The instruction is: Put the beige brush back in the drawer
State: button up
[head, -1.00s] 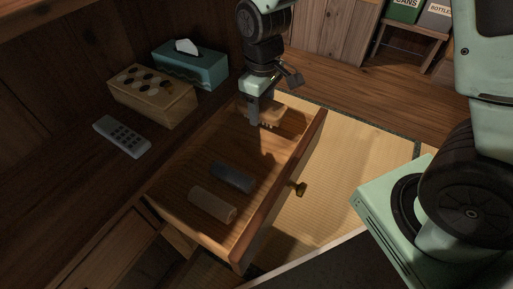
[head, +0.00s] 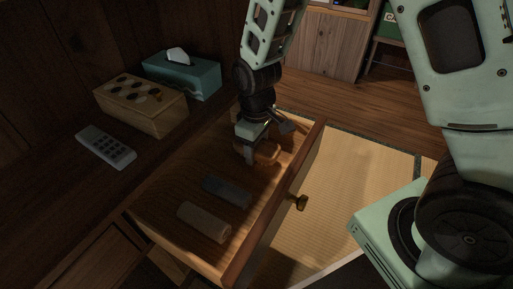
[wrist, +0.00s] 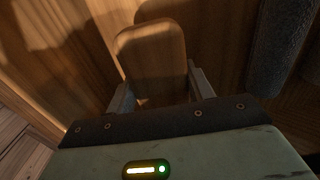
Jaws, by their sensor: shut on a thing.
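The drawer (head: 297,166) is pulled out, with a brass knob on its front. My gripper (head: 250,156) is down inside its far end. It is shut on the beige brush (head: 268,154), which is partly hidden by the fingers in the head view. In the wrist view the brush (wrist: 152,58) shows as a rounded wooden piece between the two fingers (wrist: 162,92). It is low over the drawer floor; whether it touches the floor I cannot tell.
A remote (head: 106,147), a wooden box (head: 141,107) and a teal tissue box (head: 183,75) stand on the top at left. Tatami (head: 357,190) lies right of the drawer.

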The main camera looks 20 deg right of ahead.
jog(key=o, duration=1)
jog(key=shift+f, duration=0.1)
notch_tip(320, 180, up, 12)
jog(key=p, duration=0.6)
jog(key=s+a+r, duration=0.3)
jog(key=s+r, duration=0.1)
jog(key=s, duration=0.6)
jog(key=s+a+r, duration=0.3)
jog(key=s+r, duration=0.1)
jog(key=s, duration=0.6)
jog(key=shift+r+y, duration=0.15)
jog(key=shift+y, duration=0.15)
jog(key=shift+a, duration=0.15)
